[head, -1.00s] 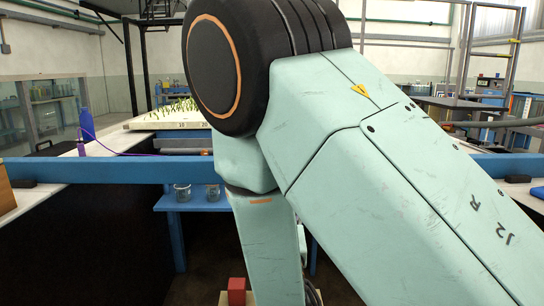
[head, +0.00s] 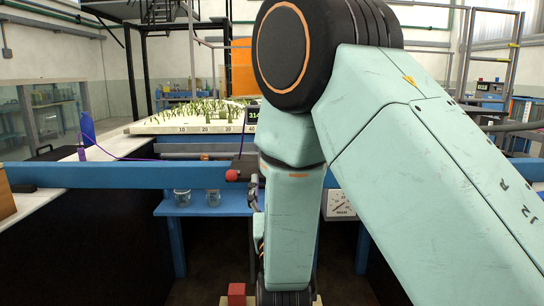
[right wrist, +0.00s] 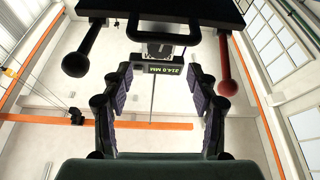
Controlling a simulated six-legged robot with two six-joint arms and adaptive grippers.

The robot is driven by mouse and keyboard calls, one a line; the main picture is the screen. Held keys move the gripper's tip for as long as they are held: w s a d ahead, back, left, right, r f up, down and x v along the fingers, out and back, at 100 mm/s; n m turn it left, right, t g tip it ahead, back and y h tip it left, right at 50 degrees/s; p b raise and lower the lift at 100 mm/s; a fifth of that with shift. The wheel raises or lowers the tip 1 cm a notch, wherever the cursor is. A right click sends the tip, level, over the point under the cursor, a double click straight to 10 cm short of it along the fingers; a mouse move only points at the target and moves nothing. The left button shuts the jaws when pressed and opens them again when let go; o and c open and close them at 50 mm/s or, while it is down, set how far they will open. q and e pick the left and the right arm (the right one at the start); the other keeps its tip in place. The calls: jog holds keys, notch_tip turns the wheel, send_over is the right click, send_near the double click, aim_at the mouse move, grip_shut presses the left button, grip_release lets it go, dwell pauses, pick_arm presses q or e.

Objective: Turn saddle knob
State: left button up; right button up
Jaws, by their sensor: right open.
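In the right wrist view, my right gripper (right wrist: 160,82) is open and empty, its two jointed fingers pointing up toward a dark saddle body (right wrist: 158,8). A red ball knob (right wrist: 228,88) on a rod hangs right of the fingers, and a black ball knob (right wrist: 75,64) on a rod is to their left. Neither knob is between the fingers. In the head view the red knob (head: 231,175) shows at the blue rail, left of my arm. The saddle is mostly hidden behind my arm there, and I cannot make out the right fingers. My left gripper is not in view.
A display (right wrist: 157,70) reading 314.0 mm is seen upside down between the fingers. The blue rail (head: 110,175) crosses the head view. Beakers (head: 183,197) stand on a blue shelf below it. A bed of green stems (head: 200,115) lies behind. A red block (head: 237,292) is low down.

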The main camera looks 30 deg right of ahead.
jog(key=shift+x, duration=4.3)
jog(key=shift+r, duration=0.15)
jog(key=c, duration=1.2)
